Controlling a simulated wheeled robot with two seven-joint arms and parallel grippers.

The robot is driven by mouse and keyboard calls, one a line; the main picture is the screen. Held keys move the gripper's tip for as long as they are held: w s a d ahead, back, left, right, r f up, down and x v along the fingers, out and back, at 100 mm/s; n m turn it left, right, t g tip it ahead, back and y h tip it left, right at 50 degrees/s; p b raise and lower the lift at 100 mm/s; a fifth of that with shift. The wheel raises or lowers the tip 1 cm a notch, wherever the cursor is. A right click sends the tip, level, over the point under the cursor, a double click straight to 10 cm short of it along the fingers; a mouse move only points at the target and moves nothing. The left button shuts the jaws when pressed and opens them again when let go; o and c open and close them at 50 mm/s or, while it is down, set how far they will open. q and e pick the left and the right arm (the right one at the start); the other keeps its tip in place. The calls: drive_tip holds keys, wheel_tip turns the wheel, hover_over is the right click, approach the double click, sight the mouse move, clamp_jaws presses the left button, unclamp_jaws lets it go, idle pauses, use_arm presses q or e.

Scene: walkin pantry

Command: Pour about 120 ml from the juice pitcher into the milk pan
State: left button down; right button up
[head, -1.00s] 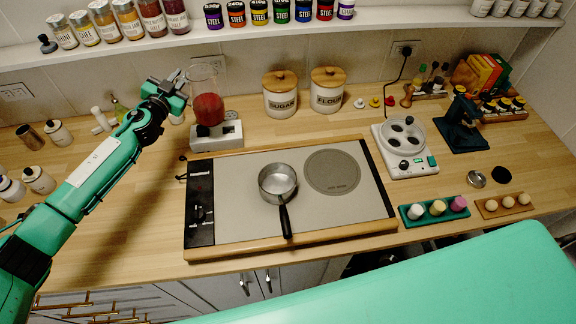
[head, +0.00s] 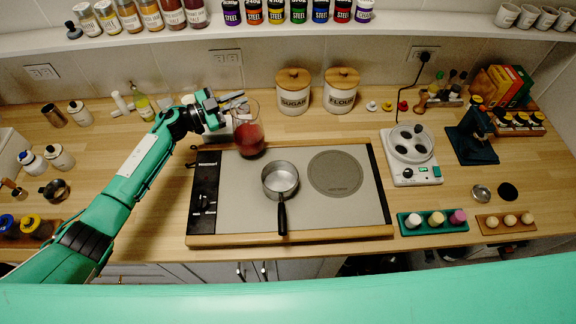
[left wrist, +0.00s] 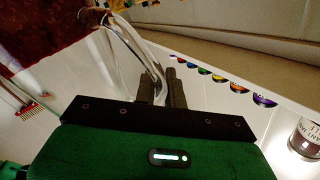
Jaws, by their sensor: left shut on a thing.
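The juice pitcher (head: 249,137) is a clear vessel with red juice in its lower part. It looks about upright over the back left of the cooktop; I cannot tell its exact height. My left gripper (head: 220,110) is shut on the pitcher's handle from the left. In the left wrist view the fingers (left wrist: 161,88) close on the clear handle (left wrist: 142,45), with red juice (left wrist: 25,32) at the upper left. The milk pan (head: 280,177) is a small grey metal pan, on the cooktop right of and in front of the pitcher. Its inside looks empty. My right gripper is not in view.
The cooktop (head: 230,215) has a round plate (head: 335,174) right of the pan. The pan's black handle (head: 282,215) points to the front. Sugar (head: 293,92) and flour (head: 341,91) canisters stand behind. A shelf (head: 280,30) with jars runs above the counter.

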use_arm(q)
drive_tip(key=shift+s+d+g, duration=0.1)
drive_tip(key=shift+s+g, duration=0.1)
drive_tip(key=shift+g, duration=0.1)
drive_tip(key=shift+r, duration=0.15)
drive_tip(key=shift+s+d+m, duration=0.1)
drive_tip(key=shift+s+m, duration=0.05)
drive_tip(key=shift+m, duration=0.15)
